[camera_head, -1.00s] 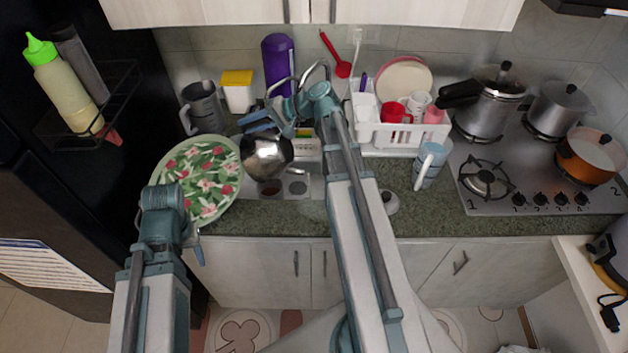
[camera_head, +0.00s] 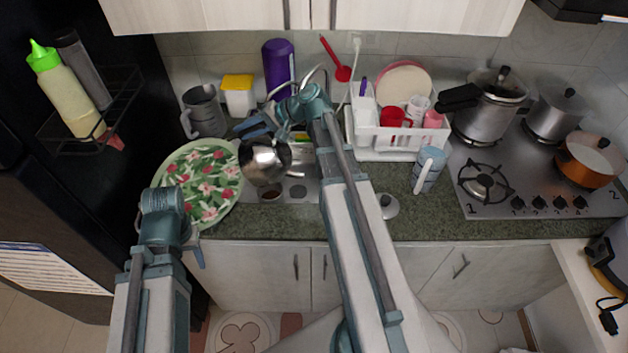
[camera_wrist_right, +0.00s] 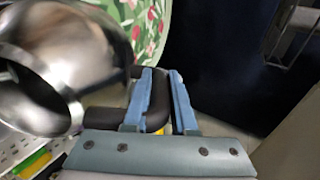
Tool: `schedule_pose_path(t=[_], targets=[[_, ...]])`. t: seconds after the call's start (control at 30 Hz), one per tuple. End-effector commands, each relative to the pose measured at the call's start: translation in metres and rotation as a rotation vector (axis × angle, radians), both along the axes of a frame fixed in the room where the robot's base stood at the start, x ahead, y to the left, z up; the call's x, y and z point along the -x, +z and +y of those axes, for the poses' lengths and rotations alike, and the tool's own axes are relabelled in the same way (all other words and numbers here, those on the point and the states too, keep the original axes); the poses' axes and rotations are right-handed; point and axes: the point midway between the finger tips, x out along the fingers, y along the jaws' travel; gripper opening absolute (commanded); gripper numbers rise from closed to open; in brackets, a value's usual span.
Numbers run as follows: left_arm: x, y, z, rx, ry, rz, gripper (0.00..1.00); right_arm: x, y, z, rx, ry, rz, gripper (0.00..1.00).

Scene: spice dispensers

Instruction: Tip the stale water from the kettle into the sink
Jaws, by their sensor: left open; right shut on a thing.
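The shiny metal kettle (camera_head: 265,162) hangs tilted over the left part of the sink (camera_head: 299,192). It fills the left of the right wrist view (camera_wrist_right: 85,50), with its round open mouth at the left edge. Its black handle (camera_wrist_right: 155,112) lies between the fingers of my right gripper (camera_wrist_right: 160,88), which is shut on it. In the head view, my right gripper (camera_head: 258,126) is above the kettle and partly hidden. No water stream is visible. The kettle hides part of the sink. My left gripper (camera_head: 194,246) is open and empty, low before the counter's left front.
A flowered plate (camera_head: 205,180) stands close left of the kettle. A grey pitcher (camera_head: 205,112), purple bottle (camera_head: 278,68) and faucet (camera_head: 312,75) are behind. A white dish rack (camera_head: 400,138) and a lid (camera_head: 388,206) are to the right.

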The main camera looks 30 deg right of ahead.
Motion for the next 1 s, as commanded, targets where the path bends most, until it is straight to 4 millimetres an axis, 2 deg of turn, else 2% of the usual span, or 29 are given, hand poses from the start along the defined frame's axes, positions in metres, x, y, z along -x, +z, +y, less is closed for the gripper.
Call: schedule_pose_path(t=[0.03,0.07,0.17,0.47,0.57,0.73,1.0], targets=[[0.0,0.018,0.0,0.0,0.0,0.0,0.5,-0.009,0.008,0.011,0.044,0.007,0.032,0.0],[0.0,0.021,0.0,0.0,-0.001,0.0,0.5,-0.012,0.005,0.014,0.069,0.004,0.05,0.0],[0.0,0.018,0.0,0.0,-0.001,0.0,0.5,-0.013,-0.006,0.017,0.102,0.0,0.078,0.0],[0.0,0.023,0.0,0.0,-0.001,0.0,0.5,-0.019,-0.009,0.024,0.143,0.002,0.107,0.0],[0.0,0.029,0.0,0.0,-0.001,0.0,0.5,-0.025,-0.013,0.032,0.195,0.004,0.143,0.0],[0.0,0.054,0.0,0.0,0.0,0.0,0.5,-0.04,-0.009,0.049,0.308,0.006,0.226,0.0],[0.0,0.069,0.0,0.001,0.005,0.0,0.5,-0.062,-0.017,0.078,0.47,0.009,0.345,0.0]])
